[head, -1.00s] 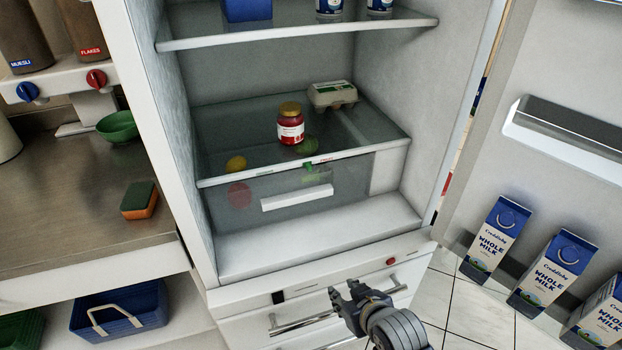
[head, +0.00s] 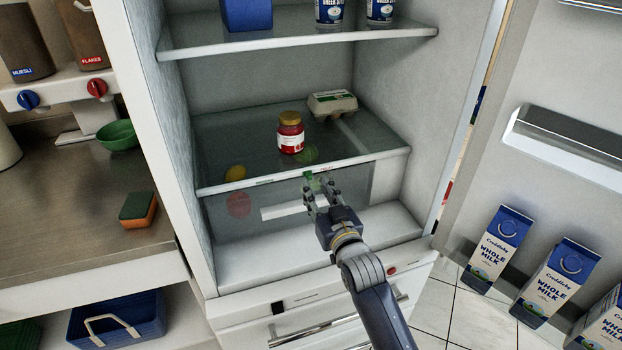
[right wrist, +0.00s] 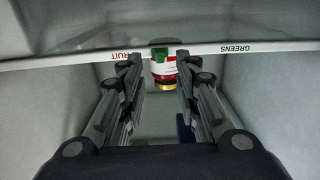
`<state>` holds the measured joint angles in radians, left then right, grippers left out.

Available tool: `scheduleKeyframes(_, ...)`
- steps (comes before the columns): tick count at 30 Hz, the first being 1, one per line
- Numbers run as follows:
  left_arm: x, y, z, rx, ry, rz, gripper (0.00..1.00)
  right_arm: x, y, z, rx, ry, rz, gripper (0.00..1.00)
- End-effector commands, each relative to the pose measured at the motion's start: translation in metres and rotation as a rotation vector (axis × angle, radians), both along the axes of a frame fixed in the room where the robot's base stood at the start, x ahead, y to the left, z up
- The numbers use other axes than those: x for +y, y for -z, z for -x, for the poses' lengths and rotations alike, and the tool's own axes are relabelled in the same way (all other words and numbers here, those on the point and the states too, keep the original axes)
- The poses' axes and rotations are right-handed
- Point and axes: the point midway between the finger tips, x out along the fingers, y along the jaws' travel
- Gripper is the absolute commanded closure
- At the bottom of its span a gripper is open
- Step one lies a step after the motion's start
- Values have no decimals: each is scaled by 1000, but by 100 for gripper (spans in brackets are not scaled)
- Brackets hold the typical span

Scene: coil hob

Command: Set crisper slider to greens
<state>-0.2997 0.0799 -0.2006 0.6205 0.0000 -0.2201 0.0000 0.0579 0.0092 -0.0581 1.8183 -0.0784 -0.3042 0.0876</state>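The crisper slider is a small green tab (head: 309,176) on the white front edge of the glass shelf above the crisper drawer (head: 282,211). It also shows in the right wrist view (right wrist: 160,53), nearer the red FRUIT label (right wrist: 128,56) than the green GREENS label (right wrist: 237,48). The right wrist view is upside down, so GREENS lies to the left in the head view. My right gripper (head: 321,190) is open at the shelf edge. In the right wrist view its fingers (right wrist: 158,68) stand either side of the tab, with gaps showing. My left gripper is not in view.
A red jar (head: 290,138) and an egg carton (head: 333,104) stand on the glass shelf. A lemon (head: 235,173) and other produce show through the glass. The open fridge door with milk cartons (head: 497,247) is at right. The fridge side wall bounds the left.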

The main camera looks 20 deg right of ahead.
Motion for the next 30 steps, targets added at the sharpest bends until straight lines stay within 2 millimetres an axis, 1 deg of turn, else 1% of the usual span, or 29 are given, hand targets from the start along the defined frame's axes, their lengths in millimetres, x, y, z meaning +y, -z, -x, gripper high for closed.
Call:
scheduleKeyframes(1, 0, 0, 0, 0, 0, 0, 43, 0, -1, -10, -1, 0, 0, 70)
scheduleKeyframes(3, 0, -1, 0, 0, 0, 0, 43, 1, -1, -22, 0, 0, 0, 70)
scheduleKeyframes(6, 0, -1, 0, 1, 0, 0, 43, 1, 0, -36, 1, 0, 0, 70)
scheduleKeyframes(9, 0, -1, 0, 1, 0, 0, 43, 2, 0, -46, 0, 0, 0, 70)
scheduleKeyframes(15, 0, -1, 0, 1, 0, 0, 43, 2, 0, -54, 1, 0, 0, 70)
scheduleKeyframes(22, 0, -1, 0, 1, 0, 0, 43, 2, 0, -54, 1, 0, 0, 70)
scheduleKeyframes(23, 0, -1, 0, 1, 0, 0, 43, 2, 0, -54, 1, 0, 0, 75)
scheduleKeyframes(24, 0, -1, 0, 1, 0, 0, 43, 2, 0, -54, 1, 0, 0, 84)
scheduleKeyframes(26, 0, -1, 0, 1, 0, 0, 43, 2, 0, -54, 2, 0, 0, 97)
scheduleKeyframes(27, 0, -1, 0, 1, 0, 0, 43, 2, 0, -54, 2, 0, 0, 100)
scheduleKeyframes(30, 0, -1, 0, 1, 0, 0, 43, 2, 1, -54, 2, 0, 0, 100)
